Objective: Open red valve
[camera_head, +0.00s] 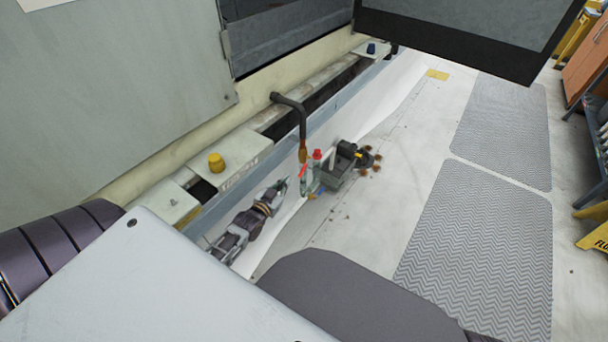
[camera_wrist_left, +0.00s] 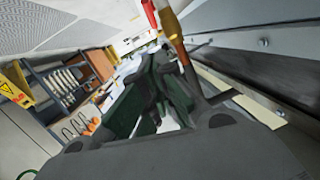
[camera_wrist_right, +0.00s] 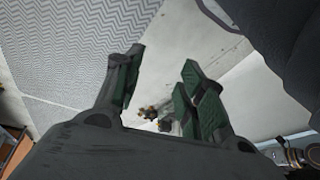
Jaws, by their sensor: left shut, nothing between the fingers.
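A dark pipe (camera_head: 290,100) bends down from the unit's ledge in the head view and ends in a brass fitting (camera_head: 303,153). A small red handle, apparently the red valve (camera_head: 303,172), shows just below it. In the left wrist view, the red part (camera_wrist_left: 150,12) and the brass fitting (camera_wrist_left: 172,32) are at the top edge, just beyond the fingers. My left gripper (camera_head: 285,183) is shut and empty, a little left of the red handle; contact cannot be told. My right gripper (camera_wrist_right: 155,82) is open and empty in its wrist view, away from the valve.
The unit's ledge with a yellow cap (camera_head: 216,162) runs along the left. Grey mats (camera_head: 480,250) and open floor lie right.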

